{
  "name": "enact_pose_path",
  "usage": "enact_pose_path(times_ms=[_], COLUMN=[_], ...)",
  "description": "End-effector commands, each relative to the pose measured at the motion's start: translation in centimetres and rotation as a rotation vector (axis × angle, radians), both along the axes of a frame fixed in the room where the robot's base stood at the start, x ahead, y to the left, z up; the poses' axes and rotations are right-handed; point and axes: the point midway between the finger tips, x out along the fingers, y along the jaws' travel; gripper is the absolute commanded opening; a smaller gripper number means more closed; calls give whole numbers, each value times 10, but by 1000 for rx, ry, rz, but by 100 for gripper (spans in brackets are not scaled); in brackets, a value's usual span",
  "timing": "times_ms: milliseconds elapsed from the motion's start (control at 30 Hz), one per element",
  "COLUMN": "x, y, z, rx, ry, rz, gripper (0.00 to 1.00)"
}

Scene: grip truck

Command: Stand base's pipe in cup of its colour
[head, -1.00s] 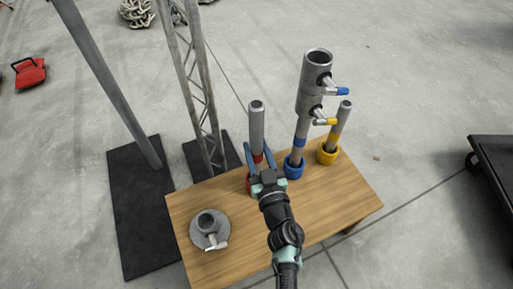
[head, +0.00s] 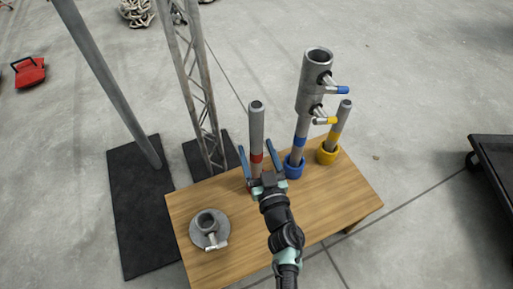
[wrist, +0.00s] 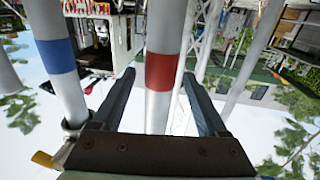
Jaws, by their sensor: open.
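The pipe with the red band (head: 256,126) stands upright, also centred in the wrist view (wrist: 165,25). A sliver of the red cup (head: 248,187) shows at its foot; my gripper hides most of it. My gripper (head: 257,147) is open, its fingers apart on either side of this pipe. The base (head: 196,233), a grey disc with a short socket and side handle, sits on the table with no pipe in its socket. The blue-banded pipe (head: 300,141) stands in the blue cup (head: 294,168).
A grey coupler (head: 311,92) with blue and yellow handles sits atop the blue-banded pipe, close right of my gripper. The wooden table (head: 320,205) is clear at its front right. A truss (head: 198,80) and a pole (head: 110,85) stand behind left.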

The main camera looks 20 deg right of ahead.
Motion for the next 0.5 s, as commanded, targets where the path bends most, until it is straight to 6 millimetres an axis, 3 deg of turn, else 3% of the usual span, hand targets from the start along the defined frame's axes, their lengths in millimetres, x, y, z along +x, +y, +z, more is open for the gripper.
enact_pose_path(times_ms=[500], x=[-100], y=[12], z=[3], rx=[0], ry=[1], rz=[-1], gripper=[76])
